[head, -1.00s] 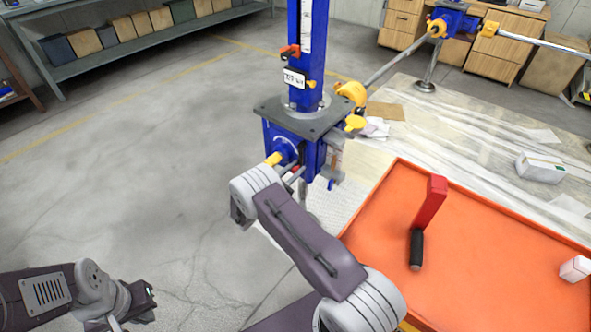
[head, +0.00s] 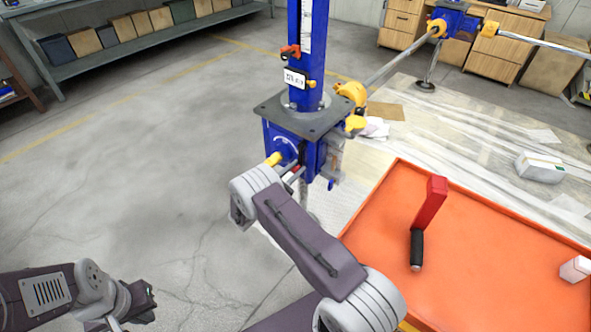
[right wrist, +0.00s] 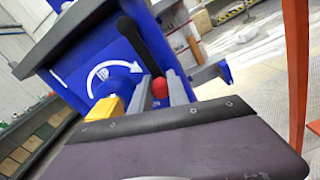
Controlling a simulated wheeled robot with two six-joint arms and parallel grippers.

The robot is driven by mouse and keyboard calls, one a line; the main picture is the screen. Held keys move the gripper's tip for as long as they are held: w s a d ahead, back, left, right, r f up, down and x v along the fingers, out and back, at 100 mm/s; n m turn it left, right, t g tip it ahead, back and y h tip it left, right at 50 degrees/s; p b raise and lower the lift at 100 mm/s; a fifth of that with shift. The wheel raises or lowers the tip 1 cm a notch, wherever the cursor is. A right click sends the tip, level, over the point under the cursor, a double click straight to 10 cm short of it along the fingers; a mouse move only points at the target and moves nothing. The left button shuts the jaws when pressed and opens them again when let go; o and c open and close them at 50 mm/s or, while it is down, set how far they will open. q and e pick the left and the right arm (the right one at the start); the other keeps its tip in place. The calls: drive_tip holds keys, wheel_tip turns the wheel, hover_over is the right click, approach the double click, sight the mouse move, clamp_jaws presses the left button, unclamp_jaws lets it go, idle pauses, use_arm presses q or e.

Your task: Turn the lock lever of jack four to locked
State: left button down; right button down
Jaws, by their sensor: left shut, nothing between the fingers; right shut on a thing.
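A blue screw jack (head: 292,150) with a grey top plate and a tall blue column stands ahead of me; the writing on its small white plate (head: 294,80) is too small to read. In the right wrist view, a black lever (right wrist: 142,45) with a red knob (right wrist: 160,88) slants down across the jack's blue face, beside a yellow shaft end (right wrist: 105,108) and a white curved arrow. My right gripper (right wrist: 161,92) is shut on the red knob, one grey finger on each side. My left gripper (head: 150,298) is shut and empty at the lower left, away from the jack.
An orange tray (head: 370,215) at the right holds a red-and-black handle (head: 431,205) and a small pale block (head: 574,269). Another blue jack unit (head: 455,22) stands behind, joined by a shaft (head: 392,62). The floor at left is clear.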

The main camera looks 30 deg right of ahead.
drive_tip(key=shift+s+d, duration=0.1)
drive_tip(key=shift+s, duration=0.1)
idle(0.4)
drive_tip(key=s+n+p, duration=0.1)
drive_tip(key=n+p, duration=0.1)
drive_tip(key=shift+s+d+r+n, duration=0.2)
drive_tip(key=shift+s+d+n, duration=0.1)
drive_tip(key=shift+s+d, duration=0.05)
drive_tip(key=s+d+r+n+p, duration=0.2)
drive_tip(key=s+r+n+p, duration=0.3)
drive_tip(key=n, duration=1)
drive_tip(key=shift+s+d+r+p, duration=0.25)
drive_tip(key=shift+r+p, duration=1.4)
drive_tip(key=shift+p, duration=1.25)
drive_tip(key=shift+r, duration=0.1)
drive_tip(key=c, duration=1.3)
unclamp_jaws()
drive_tip(key=shift+s+a, duration=0.1)
